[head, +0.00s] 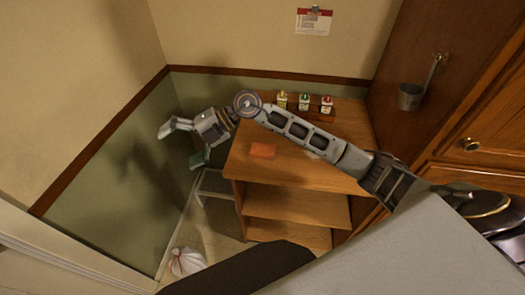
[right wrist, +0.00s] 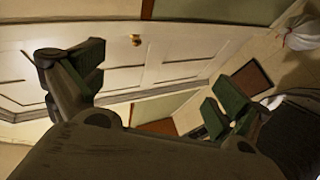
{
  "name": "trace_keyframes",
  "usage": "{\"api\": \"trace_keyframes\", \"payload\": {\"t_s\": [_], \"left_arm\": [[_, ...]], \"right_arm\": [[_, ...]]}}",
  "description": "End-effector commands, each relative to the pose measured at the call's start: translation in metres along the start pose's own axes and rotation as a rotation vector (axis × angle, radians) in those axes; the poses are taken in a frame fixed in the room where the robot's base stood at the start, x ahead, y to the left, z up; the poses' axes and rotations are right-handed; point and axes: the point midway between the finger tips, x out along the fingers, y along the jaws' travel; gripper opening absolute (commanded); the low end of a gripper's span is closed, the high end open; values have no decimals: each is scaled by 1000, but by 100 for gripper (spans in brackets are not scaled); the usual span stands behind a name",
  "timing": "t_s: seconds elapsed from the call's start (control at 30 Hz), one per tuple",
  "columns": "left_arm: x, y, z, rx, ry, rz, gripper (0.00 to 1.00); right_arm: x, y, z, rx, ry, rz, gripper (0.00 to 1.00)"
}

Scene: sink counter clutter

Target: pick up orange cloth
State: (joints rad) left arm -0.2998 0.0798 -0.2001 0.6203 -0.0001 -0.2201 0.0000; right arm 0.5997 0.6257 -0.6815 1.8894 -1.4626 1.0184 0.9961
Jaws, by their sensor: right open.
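A small flat orange cloth (head: 263,150) lies on the top of the wooden shelf unit (head: 300,172) in the head view. My right arm reaches across above the shelf from the right. My right gripper (head: 186,143) is beyond the shelf's left edge, to the left of the cloth and apart from it. Its fingers are spread with nothing between them. In the right wrist view the open fingers (right wrist: 157,88) face a pale panelled door, and I cannot make out the cloth there. My left gripper is not in view.
Several small cartons (head: 304,102) stand along the shelf's back edge. A metal cup (head: 409,96) hangs on the wooden panel at right. A grey stool-like frame (head: 213,186) and a white bag (head: 186,262) are on the floor at left.

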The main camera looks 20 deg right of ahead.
Motion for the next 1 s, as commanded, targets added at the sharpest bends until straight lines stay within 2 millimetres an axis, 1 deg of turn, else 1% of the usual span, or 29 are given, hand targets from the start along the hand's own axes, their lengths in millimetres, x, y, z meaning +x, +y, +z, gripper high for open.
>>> {"api": "trace_keyframes", "payload": {"t_s": [0.1, 0.27, 0.37, 0.5, 0.57, 0.67, 0.7, 0.8, 0.9, 1.0], "left_arm": [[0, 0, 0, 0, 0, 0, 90], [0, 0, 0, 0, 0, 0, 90], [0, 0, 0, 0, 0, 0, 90], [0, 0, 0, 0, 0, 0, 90], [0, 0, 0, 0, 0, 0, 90], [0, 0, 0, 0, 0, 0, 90], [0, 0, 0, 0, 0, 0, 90], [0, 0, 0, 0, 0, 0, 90], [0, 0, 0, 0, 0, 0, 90], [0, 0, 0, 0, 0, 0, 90]], "right_arm": [[-12, -22, 14, -5, -22, -146, 100], [-36, -51, 33, 9, -67, -339, 100], [-56, -68, 46, 28, -105, -460, 100], [-90, -89, 64, 67, -170, -625, 100], [-108, -96, 72, 86, -203, -694, 100], [-138, -107, 83, 127, -262, -807, 100], [-151, -110, 87, 144, -288, -850, 100], [-181, -116, 95, 189, -348, -947, 100], [-206, -120, 100, 229, -399, -1020, 100], [-222, -121, 102, 256, -432, -1066, 100]]}}
